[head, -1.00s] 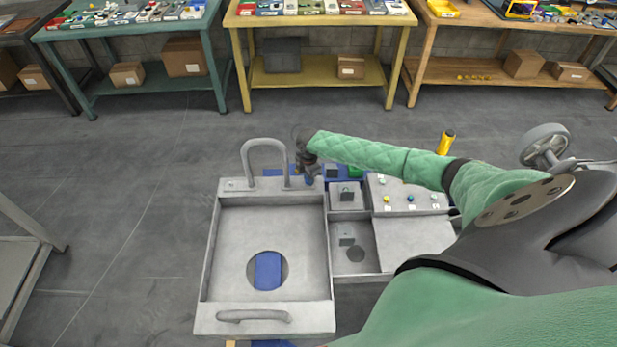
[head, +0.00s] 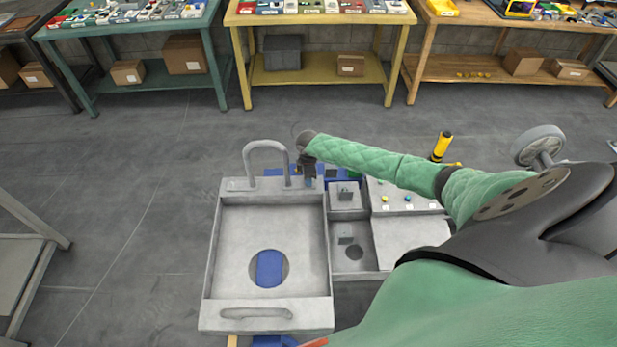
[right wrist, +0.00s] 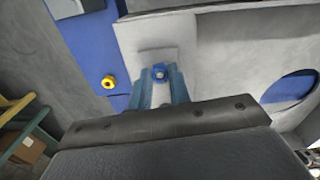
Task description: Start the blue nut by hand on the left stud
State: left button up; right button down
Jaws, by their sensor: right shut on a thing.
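A small blue nut (right wrist: 158,72) shows between the fingertips of my right gripper (right wrist: 160,88) in the right wrist view, and the gripper is shut on it. Behind the nut is a pale grey plate (right wrist: 184,32) beside a blue strip. I cannot make out the left stud; the fingers and nut cover that spot. In the head view my right gripper (head: 308,182) points down at the back edge of the grey chassis tray (head: 315,245), right of its looped handle. The nut cannot be made out there. My left gripper is not in view.
A yellow nut (right wrist: 108,82) sits on the blue strip, left of my fingers. A looped grey handle (head: 265,146) rises close beside my right gripper. A sloped grey panel (head: 425,208) with small coloured parts lies to the right.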

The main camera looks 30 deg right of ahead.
jog(key=c, duration=1.2)
grip_release()
jog(key=shift+r+b, duration=0.45)
jog(key=shift+r, duration=0.1)
notch_tip(320, 180, up, 5)
jog(key=shift+f+b, duration=0.1)
jog(key=shift+b, duration=0.95)
jog(key=shift+r, duration=0.95)
